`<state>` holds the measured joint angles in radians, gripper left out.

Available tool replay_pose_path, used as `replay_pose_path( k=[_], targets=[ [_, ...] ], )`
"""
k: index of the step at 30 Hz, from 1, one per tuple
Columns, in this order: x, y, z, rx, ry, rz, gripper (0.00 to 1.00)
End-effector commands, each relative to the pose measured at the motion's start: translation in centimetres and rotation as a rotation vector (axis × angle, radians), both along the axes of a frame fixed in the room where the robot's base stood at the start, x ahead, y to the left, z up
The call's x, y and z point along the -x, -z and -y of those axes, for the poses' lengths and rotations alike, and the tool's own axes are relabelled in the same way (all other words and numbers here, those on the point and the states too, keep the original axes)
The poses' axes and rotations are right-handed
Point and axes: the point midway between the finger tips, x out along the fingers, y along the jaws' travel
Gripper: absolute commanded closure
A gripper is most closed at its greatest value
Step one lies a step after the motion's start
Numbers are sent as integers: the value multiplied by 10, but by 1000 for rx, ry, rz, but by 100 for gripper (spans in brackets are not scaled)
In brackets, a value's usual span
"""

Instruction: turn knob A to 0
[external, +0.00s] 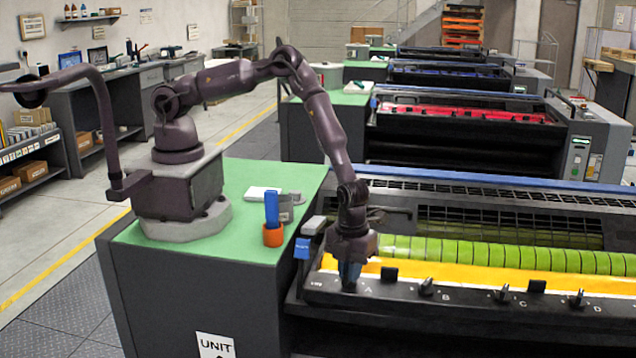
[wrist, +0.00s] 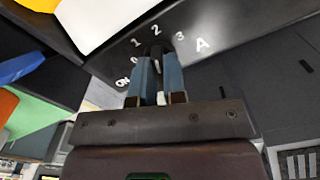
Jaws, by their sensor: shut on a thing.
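Knob A (wrist: 156,54) is a small dark knob on the sloped black panel, seen in the wrist view between my fingertips. White marks 0, 1, 2 and 3 curve around it, with the letter A (wrist: 202,44) to the right. Its upper end seems to lie near the 2, but the fingers hide much of it and I cannot tell its exact setting. My gripper (wrist: 157,66) has two blue-grey fingers, shut on the knob from both sides. In the external view my gripper (external: 349,279) points down onto the panel left of its letter A and covers the knob.
More knobs, B (external: 427,287), C (external: 502,294) and D (external: 578,299), stand along the panel to the right. A yellow strip (external: 450,276) and green roller (external: 480,252) lie behind it. An orange cup (external: 273,236) with a blue item stands on the green top.

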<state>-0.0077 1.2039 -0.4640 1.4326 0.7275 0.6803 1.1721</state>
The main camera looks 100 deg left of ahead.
Motion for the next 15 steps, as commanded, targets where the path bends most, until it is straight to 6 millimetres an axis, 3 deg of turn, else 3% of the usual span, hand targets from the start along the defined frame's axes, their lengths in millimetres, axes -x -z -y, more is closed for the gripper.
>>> replay_pose_path(
  k=[15],
  targets=[
    [0, 0, 1, 1, -419, 2, 100]
  ],
)
